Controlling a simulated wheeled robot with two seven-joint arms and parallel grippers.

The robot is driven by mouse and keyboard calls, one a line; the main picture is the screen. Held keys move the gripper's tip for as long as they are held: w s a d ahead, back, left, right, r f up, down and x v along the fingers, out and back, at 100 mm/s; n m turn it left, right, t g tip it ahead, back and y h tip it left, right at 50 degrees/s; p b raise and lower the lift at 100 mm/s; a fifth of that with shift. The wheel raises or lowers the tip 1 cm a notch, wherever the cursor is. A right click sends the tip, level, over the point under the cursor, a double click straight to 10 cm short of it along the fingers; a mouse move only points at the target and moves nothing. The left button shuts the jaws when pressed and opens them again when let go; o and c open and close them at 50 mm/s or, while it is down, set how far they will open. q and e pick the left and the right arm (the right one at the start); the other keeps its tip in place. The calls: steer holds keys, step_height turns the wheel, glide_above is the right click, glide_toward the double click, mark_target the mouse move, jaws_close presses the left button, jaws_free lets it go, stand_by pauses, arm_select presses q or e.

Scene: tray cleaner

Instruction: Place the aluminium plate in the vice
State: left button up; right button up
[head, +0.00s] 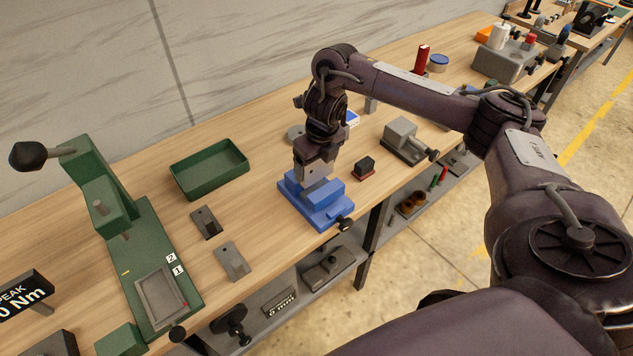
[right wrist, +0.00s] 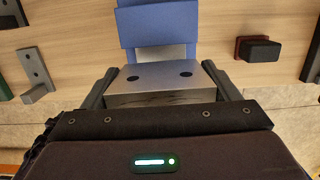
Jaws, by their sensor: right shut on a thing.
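The blue vice (head: 316,200) stands on the wooden bench near its front edge, with a dark knob at its front right. My right gripper (head: 314,178) points down at the vice from above. In the right wrist view it is shut on the grey aluminium plate (right wrist: 160,78), which has two dark holes and sits between the fingers. The blue vice (right wrist: 160,22) lies right beyond the plate's far edge. The plate's lower end is at the vice; I cannot tell how deep it sits between the jaws. My left gripper is not in view.
A green tray (head: 209,170) stands left of the vice, with a dark bracket (head: 206,222) and a grey bracket (head: 232,261) nearer. A green lever press (head: 150,260) is at far left. A small dark block (head: 364,168) and a grey vice-like fixture (head: 405,140) stand to the right.

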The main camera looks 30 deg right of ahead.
mark_target(316, 175)
steer(key=shift+w+f, duration=0.1)
steer(key=shift+f, duration=0.55)
steer(key=shift+w+f, duration=0.15)
steer(key=shift+f, duration=0.1)
step_height(316, 175, down, 3)
steer(key=shift+f+b, duration=0.1)
steer(key=shift+b, duration=0.6)
steer(key=shift+f, duration=0.25)
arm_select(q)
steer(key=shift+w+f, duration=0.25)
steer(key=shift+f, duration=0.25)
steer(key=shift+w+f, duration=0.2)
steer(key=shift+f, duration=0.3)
arm_select(e)
steer(key=o, duration=1)
steer(key=shift+r, duration=0.1)
steer(key=shift+r, duration=0.5)
arm_select(q)
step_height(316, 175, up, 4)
steer(key=p, duration=0.4)
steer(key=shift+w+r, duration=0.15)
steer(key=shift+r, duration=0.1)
arm_select(e)
steer(key=r, duration=0.3)
steer(key=s+r, duration=0.1)
steer(key=r, duration=0.3)
steer(key=s+r, duration=0.1)
steer(key=r, duration=0.3)
steer(key=shift+r, duration=0.1)
